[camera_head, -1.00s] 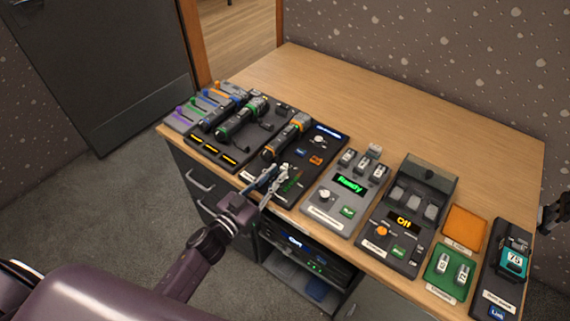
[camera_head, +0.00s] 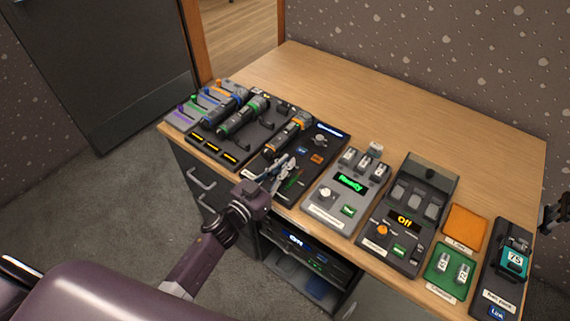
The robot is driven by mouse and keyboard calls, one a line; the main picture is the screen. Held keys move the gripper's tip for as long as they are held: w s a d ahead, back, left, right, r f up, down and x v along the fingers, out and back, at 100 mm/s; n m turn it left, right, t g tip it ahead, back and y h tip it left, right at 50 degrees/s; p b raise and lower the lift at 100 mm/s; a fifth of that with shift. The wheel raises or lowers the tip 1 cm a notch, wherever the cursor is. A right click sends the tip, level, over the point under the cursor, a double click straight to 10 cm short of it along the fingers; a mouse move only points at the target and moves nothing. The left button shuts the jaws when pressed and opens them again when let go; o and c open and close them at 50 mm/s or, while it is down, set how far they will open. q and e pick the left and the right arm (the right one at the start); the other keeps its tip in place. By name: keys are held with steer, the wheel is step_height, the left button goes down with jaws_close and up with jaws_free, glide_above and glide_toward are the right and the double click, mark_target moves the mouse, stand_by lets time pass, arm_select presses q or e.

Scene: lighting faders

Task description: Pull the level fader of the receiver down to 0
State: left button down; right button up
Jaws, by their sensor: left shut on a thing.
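The receiver, which I take to be the black panel (camera_head: 334,139), lies flat near the table's front edge. It carries a knob, a blue button, an orange button and a grey-orange handheld device. My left gripper (camera_head: 281,171) reaches in from the front and is over the panel's lower middle. It is shut on what appears to be the level fader; its jaws hide the fader's cap and setting. My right gripper (camera_head: 553,214) shows only as a dark shape at the right edge, apart from the devices, and its jaws cannot be made out.
To the left are a panel with more handhelds (camera_head: 236,119) and coloured sliders (camera_head: 187,107). To the right stand the "Ready" charger (camera_head: 325,213), the "Off" unit (camera_head: 376,243), an orange pad (camera_head: 465,226), a green tray (camera_head: 437,287) and a teal-screened device (camera_head: 513,262). The table's back (camera_head: 400,115) is clear.

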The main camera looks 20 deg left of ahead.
mark_target(272, 182)
arm_select(q)
steer(key=p+v, duration=0.2)
steer(key=v, duration=0.3)
steer(key=shift+s+a, duration=0.1)
steer(key=shift+s, duration=0.35)
steer(key=shift+w+f, duration=0.1)
steer(key=c, duration=2.4)
jaws_free()
steer(key=shift+o, duration=0.5)
steer(key=shift+a, duration=0.15)
steer(key=shift+s, duration=0.2)
